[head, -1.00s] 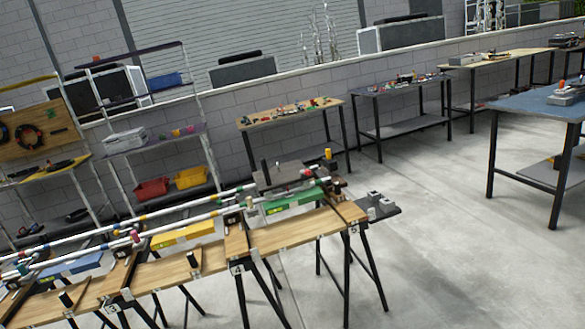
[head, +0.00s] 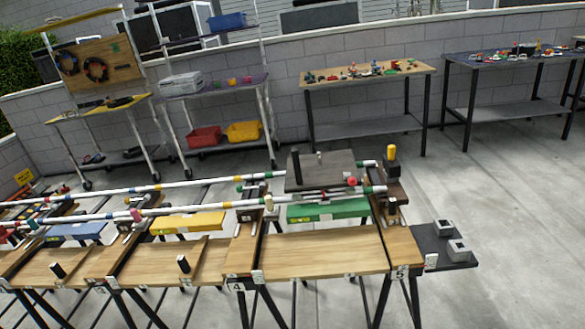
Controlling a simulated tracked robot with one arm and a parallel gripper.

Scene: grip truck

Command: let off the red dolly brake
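A dark grey flat dolly (head: 318,168) sits on the white rails near their right end. The two white rails (head: 120,193) with coloured bands run left across wooden trestle benches. My gripper is not in view.
Wooden bench tops (head: 322,252) with numbered tags stand in front of the rails. A yellow-capped black post (head: 391,155) rises at the rail end. A dark shelf (head: 442,247) with two grey blocks juts out to the right. Open concrete floor (head: 520,200) lies on the right.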

